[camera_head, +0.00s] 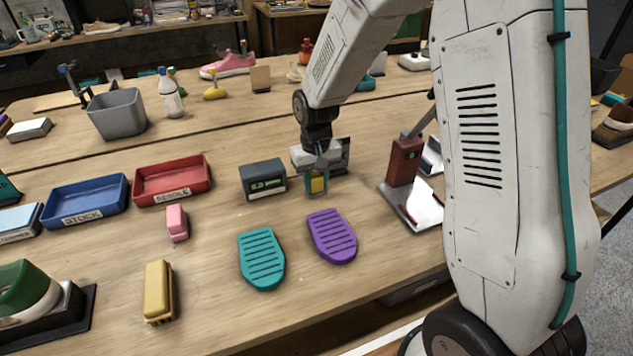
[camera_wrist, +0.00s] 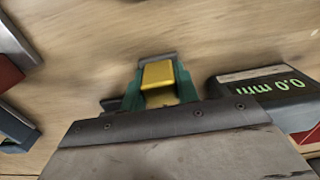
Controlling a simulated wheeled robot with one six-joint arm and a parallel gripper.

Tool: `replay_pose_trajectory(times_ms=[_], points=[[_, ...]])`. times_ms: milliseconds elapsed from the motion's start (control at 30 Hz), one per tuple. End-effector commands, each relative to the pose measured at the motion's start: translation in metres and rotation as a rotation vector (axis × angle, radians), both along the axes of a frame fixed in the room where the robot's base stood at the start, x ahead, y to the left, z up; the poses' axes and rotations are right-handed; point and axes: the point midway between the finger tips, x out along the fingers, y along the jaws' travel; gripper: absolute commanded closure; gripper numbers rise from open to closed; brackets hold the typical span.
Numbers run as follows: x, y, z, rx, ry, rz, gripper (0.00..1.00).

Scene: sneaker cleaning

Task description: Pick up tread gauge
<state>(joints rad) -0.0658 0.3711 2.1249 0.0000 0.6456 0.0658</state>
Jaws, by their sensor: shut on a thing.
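My gripper (camera_head: 317,184) is over the middle of the workbench with its teal fingers closed around a small yellow block, the tread gauge (camera_head: 317,185). In the wrist view the gauge's yellow face (camera_wrist: 158,74) shows between the teal fingers, and its lower part is hidden. I cannot tell whether it touches the bench or is just above it. A dark box with a green display (camera_head: 263,179) stands just left of the gripper; in the wrist view the box (camera_wrist: 268,90) reads 0.0 mm.
A teal sole (camera_head: 262,258) and a purple sole (camera_head: 332,236) lie in front. Blue (camera_head: 85,200) and red (camera_head: 172,180) trays, a pink block (camera_head: 176,222) and a yellow brush (camera_head: 158,290) are left. A red-brown stand (camera_head: 404,162) is close on the right. Bare bench lies behind the box.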

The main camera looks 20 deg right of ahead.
Motion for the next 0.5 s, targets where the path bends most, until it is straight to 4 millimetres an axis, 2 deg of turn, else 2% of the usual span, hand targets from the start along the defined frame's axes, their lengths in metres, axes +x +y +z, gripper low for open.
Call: replay_pose_trajectory(times_ms=[167,300,500], points=[[0.0,0.0,0.014,0.0,-0.002,0.0,0.98],[0.001,0.0,0.034,0.0,-0.005,0.0,0.98],[-0.039,0.019,0.038,0.0,0.0,0.004,0.98]])
